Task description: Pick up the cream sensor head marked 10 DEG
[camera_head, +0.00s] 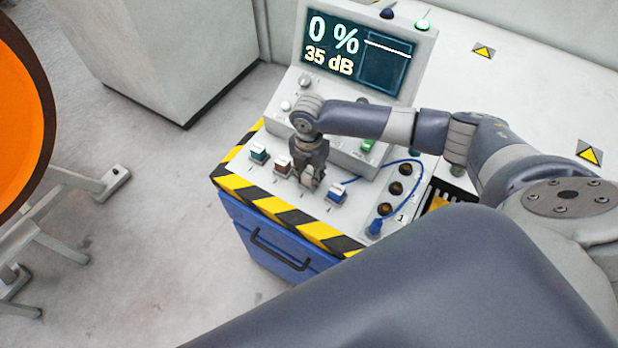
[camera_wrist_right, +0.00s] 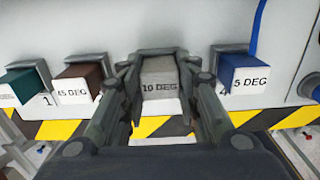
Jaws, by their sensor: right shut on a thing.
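The cream sensor head marked 10 DEG (camera_wrist_right: 160,75) sits between the fingers of my right gripper (camera_wrist_right: 159,68) in the right wrist view. The fingers are closed against its two sides, and its label faces the camera. It appears to be at its place in the row, though I cannot tell whether it is lifted. In the head view my right gripper (camera_head: 315,182) points down over the row and mostly hides the cream head. My left gripper is not in view.
A brown head marked 45 DEG (camera_wrist_right: 82,77) and a teal head (camera_wrist_right: 22,81) stand to the left. A blue head marked 5 DEG (camera_wrist_right: 238,62) stands to the right, near a blue cable (camera_head: 400,163). A screen (camera_head: 358,55) reads 0 % and 35 dB.

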